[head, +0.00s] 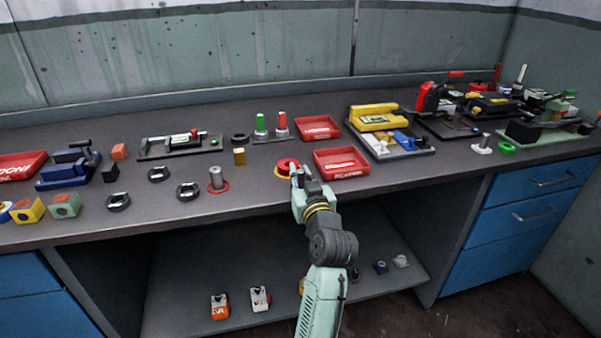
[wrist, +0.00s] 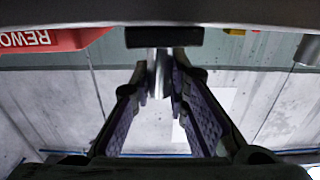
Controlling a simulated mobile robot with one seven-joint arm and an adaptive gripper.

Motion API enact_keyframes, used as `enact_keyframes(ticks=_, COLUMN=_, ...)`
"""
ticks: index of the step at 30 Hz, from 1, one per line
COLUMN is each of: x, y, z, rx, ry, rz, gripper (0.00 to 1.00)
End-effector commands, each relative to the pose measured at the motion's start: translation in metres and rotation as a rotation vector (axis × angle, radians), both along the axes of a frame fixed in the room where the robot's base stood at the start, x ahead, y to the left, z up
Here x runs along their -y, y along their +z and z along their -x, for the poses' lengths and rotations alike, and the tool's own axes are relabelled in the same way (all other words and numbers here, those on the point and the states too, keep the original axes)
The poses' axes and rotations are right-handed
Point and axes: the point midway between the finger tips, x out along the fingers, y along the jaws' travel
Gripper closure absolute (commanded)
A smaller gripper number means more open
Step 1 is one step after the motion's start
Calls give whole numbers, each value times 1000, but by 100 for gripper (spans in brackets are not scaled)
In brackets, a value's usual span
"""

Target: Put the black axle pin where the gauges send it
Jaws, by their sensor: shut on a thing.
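My gripper (head: 299,174) is over the front of the bench, just in front of a red ring-shaped piece with a yellow edge (head: 287,165). In the wrist view my gripper (wrist: 158,85) is shut on a silver shaft (wrist: 158,62) with a wide black part (wrist: 165,37) at its far end. I take this for the axle pin; the fingers hide part of it. Two gauges, one green-topped (head: 261,123) and one red-topped (head: 282,124), stand upright on a dark plate behind. A red tray (head: 341,176) lies right of my gripper; its lettering in the wrist view (wrist: 60,38) reads "REWO".
Another red tray (head: 318,119) lies behind. A grey cylinder (head: 215,175) stands on a red ring to the left, with several black rings and a brass block (head: 239,156) nearby. A yellow-and-blue fixture (head: 385,135) stands to the right.

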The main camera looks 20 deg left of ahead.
Motion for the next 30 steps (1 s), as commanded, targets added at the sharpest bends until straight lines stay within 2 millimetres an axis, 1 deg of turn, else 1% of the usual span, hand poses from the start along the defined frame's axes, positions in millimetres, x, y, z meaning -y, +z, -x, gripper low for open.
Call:
enact_keyframes(ticks=5, x=0, y=2, z=0, rx=3, ry=0, rz=-2, gripper=100)
enact_keyframes(ticks=9, x=0, y=-3, z=0, rx=3, ry=0, rz=-2, gripper=100)
enact_keyframes(ticks=10, x=0, y=-2, z=0, rx=2, ry=0, rz=-1, gripper=83)
enact_keyframes(ticks=18, x=0, y=-2, z=0, rx=1, ry=1, rz=-1, gripper=65)
enact_keyframes(ticks=26, x=0, y=-2, z=0, rx=0, ry=1, rz=-1, gripper=65)
enact_keyframes(ticks=29, x=0, y=3, z=0, rx=1, ry=1, rz=-2, gripper=65)
enact_keyframes(ticks=30, x=2, y=0, z=3, rx=1, ry=0, rz=-1, gripper=65)
